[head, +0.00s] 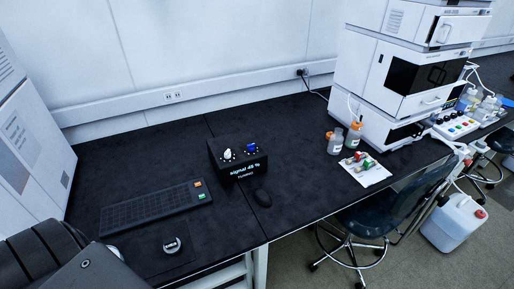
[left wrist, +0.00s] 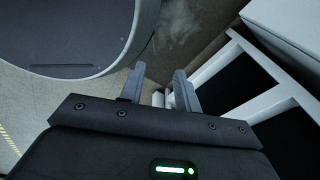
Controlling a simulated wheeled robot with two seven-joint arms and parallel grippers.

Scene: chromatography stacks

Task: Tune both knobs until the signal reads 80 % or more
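The black tuner box (head: 238,169) stands on the dark bench in the head view. On its top are a white knob (head: 227,154) at left and a blue knob (head: 252,148) at right. Its front display (head: 245,169) seems to read "signal 48 %", but the digits are small and blurred. My left gripper (left wrist: 160,70) shows in the left wrist view, with its two fingers apart and nothing between them. It is away from the box, with floor and white frame bars beyond it. My right gripper is in neither view.
A white instrument stack (head: 368,85), bottles (head: 335,142) and a white sheet with vials (head: 372,178) stand to the right. A chair (head: 385,217) is at the front right.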

